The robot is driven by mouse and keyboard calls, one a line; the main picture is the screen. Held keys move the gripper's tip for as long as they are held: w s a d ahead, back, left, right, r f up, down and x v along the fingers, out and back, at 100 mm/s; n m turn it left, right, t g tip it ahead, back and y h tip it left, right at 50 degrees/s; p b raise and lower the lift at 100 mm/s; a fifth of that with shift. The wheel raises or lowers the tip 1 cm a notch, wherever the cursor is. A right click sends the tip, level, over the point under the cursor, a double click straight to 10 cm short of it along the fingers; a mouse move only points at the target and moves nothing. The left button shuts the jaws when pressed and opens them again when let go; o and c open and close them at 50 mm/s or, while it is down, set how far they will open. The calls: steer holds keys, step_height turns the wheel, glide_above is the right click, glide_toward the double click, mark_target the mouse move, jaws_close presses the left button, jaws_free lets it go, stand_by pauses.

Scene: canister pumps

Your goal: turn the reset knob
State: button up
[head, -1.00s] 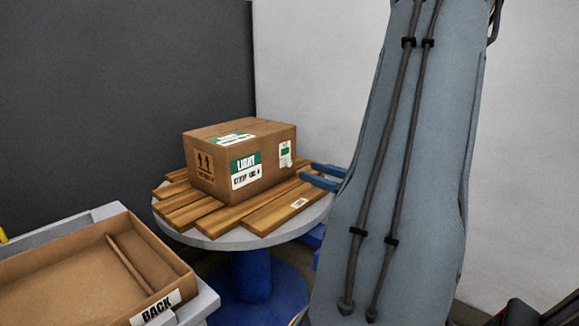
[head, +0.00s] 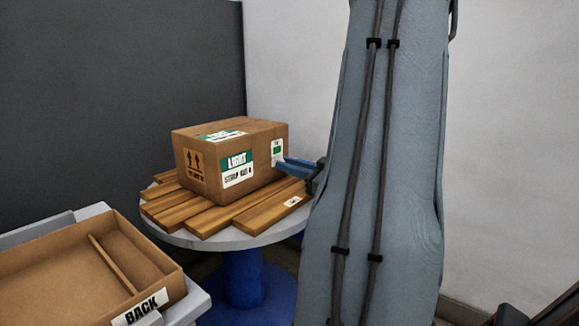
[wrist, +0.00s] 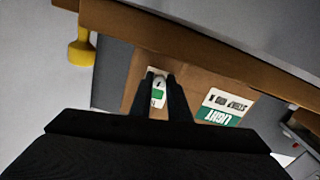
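No part labelled as a reset knob shows. A yellow knob-like part (wrist: 80,52) on a short stem shows at the upper left of the wrist view; I cannot tell whether it is the reset knob. It does not show in the head view. My gripper (head: 284,164) points at the right side of a cardboard box (head: 207,170), by a small white and green label. In the wrist view the fingers (wrist: 161,76) have a gap between them, with that label (wrist: 157,92) seen through it. I cannot tell whether the tips touch the box.
The box, marked LIGHT, sits on wooden planks (head: 222,215) on a round grey table (head: 175,235) with a blue pedestal (head: 243,277). An open carton (head: 60,290) marked BACK stands at lower left. Dark and pale walls close in behind.

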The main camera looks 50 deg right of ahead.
steer(key=shift+r+n+p, duration=0.15)
steer(key=shift+n+p, duration=0.25)
steer(key=shift+p, duration=0.75)
jaws_close()
steer(key=shift+n+p, duration=0.4)
steer(key=shift+p, duration=0.35)
steer(key=o, duration=0.8)
jaws_free()
steer(key=s+p, duration=0.1)
steer(key=s, duration=0.1)
steer(key=s+p, duration=0.1)
steer(key=s, duration=0.1)
steer(key=s+p, duration=0.1)
steer(key=s, duration=0.1)
steer(key=shift+s+d, duration=0.35)
steer(key=shift+s, duration=0.55)
